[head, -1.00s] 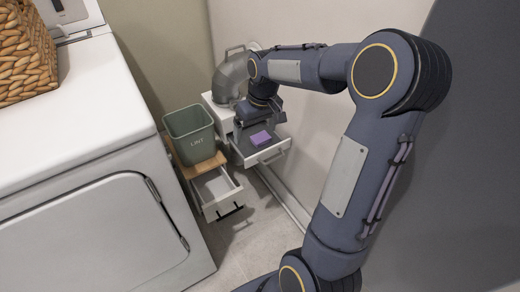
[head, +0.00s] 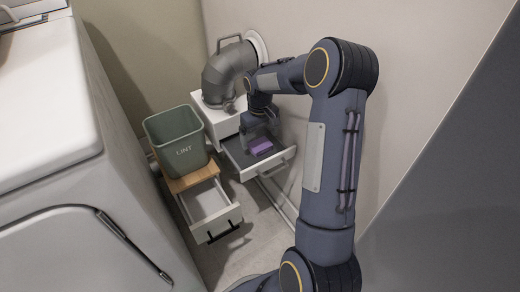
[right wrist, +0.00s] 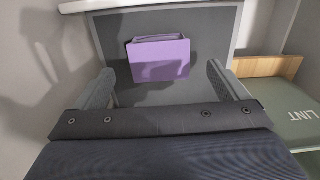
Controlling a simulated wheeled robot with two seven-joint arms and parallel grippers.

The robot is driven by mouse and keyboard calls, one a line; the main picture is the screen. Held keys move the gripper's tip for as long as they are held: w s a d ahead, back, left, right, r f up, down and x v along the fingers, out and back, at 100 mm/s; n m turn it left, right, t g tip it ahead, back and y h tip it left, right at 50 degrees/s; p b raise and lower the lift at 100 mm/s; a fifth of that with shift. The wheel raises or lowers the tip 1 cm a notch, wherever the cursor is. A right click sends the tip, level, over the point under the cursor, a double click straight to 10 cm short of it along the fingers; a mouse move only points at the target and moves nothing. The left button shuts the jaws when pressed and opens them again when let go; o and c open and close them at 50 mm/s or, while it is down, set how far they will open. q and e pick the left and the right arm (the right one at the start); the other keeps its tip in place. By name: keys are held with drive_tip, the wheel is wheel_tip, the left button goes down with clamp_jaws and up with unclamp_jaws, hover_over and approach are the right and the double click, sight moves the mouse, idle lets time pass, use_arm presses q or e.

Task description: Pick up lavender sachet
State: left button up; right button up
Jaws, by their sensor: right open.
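The lavender sachet (head: 262,148) is a small purple block lying in the open upper drawer (head: 277,160) of a white cabinet. In the right wrist view the sachet (right wrist: 160,57) lies on the grey drawer bottom and leaves bare floor around it. My right gripper (head: 259,134) reaches down over the drawer, just behind and above the sachet. Its two fingers (right wrist: 160,78) are spread wide, one toward each side of the sachet, with nothing between them held. Whether a finger touches the sachet cannot be told. My left gripper is not in view.
A green LINT bin (head: 176,140) stands left of the drawer on a wooden-topped unit (head: 196,176) with its own open drawer (head: 212,212). A grey duct (head: 229,75) rises behind on the white cabinet (head: 216,117). A white appliance (head: 100,205) fills the left; a wall is at right.

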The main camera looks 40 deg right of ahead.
sight(260, 145)
wheel_tip(260, 145, down, 3)
drive_tip(key=shift+f+b, duration=0.1)
drive_tip(key=shift+b, duration=0.35)
drive_tip(key=shift+c, duration=0.2)
drive_tip(key=c, duration=1)
